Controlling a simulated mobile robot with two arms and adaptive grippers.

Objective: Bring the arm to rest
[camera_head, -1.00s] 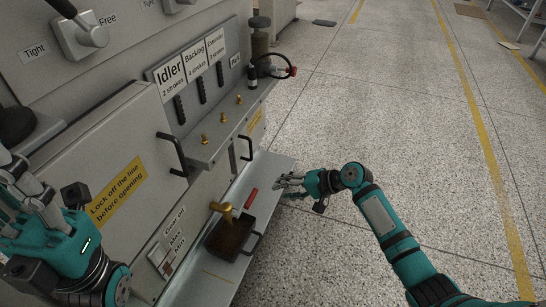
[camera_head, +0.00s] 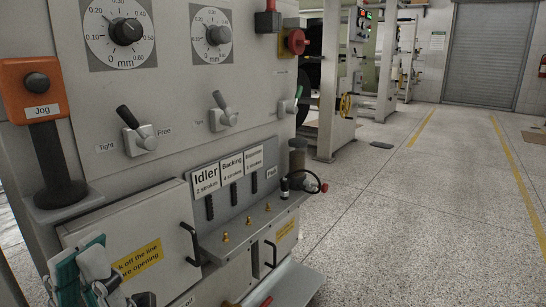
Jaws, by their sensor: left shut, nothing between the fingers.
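My left gripper (camera_head: 108,286) shows at the bottom left corner, cut off by the lower edge. Its teal and grey parts stand in front of the grey machine cabinet (camera_head: 75,236), near the yellow label on its door. It is shut and holds nothing. My right arm and gripper are outside the view.
A Jog post (camera_head: 50,150) stands on a ledge at the left. Tight/Free levers (camera_head: 137,134) and two dials (camera_head: 122,31) are on the panel. Door handles (camera_head: 190,243) and a shelf (camera_head: 290,287) stick out below. Open speckled floor (camera_head: 420,220) lies to the right.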

